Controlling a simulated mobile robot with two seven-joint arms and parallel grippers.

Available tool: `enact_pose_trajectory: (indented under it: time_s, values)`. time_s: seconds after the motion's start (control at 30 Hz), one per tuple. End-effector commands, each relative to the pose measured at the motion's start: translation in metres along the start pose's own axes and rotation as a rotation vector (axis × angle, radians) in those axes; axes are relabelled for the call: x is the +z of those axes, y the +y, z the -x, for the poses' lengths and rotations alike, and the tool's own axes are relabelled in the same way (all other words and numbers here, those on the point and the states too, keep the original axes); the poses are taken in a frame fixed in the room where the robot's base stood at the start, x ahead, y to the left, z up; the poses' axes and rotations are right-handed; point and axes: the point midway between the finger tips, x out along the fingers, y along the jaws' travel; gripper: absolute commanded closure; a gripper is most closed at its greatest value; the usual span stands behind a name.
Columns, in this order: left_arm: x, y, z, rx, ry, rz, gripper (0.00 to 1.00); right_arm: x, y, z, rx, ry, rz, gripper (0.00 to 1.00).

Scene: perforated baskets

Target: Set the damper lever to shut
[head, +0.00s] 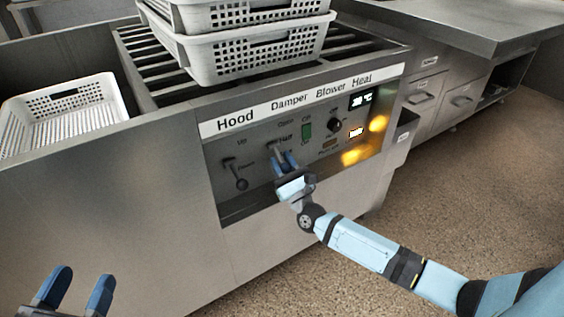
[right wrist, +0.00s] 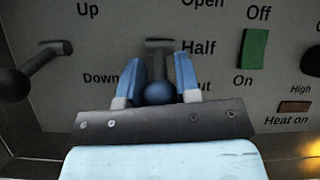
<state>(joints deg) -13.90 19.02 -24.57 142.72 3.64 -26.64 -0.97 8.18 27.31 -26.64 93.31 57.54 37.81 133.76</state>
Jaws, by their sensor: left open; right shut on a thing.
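The damper lever is a dark stem with a round knob (right wrist: 158,92), under the Damper label on the control panel. My right gripper (head: 285,162) is at the panel; in the right wrist view its blue fingers (right wrist: 158,78) stand either side of the lever, shut on it. The stem comes out beside the Half mark and the knob is lower, near the partly covered Shut mark. I cannot tell the lever's exact setting. My left gripper (head: 77,290) is open and empty at the bottom left, away from the panel.
The hood lever (head: 240,183) is left of the damper lever. The green blower switch (head: 306,131) and the heat knob (head: 335,125) are to the right. Perforated white baskets (head: 245,50) stand on the slatted top; another basket (head: 60,120) sits at the left.

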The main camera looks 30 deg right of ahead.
Motion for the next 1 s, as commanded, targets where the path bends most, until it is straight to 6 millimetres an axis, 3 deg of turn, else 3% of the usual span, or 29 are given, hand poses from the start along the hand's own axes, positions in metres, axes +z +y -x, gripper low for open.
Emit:
enact_pose_trajectory:
  time_s: [0.03, 0.13, 0.53, 1.0]
  values:
    - [0.0, 0.0, 0.0, 0.0, 0.0, 0.0, 0.44, -0.001, 0.001, 0.001, 0.001, 0.003, -0.001, 0.65]
    - [0.0, 0.0, 0.0, 0.0, 0.0, 0.0, 0.44, -0.001, 0.001, 0.001, 0.001, 0.002, 0.0, 0.44]
    - [-0.002, 0.0, 0.001, 0.003, -0.006, 0.005, 0.44, 0.0, 0.0, 0.01, 0.0, 0.003, 0.001, 0.44]
    - [-0.002, 0.011, 0.005, 0.009, -0.081, 0.149, 0.44, 0.001, 0.0, 0.108, 0.002, 0.006, 0.001, 0.44]
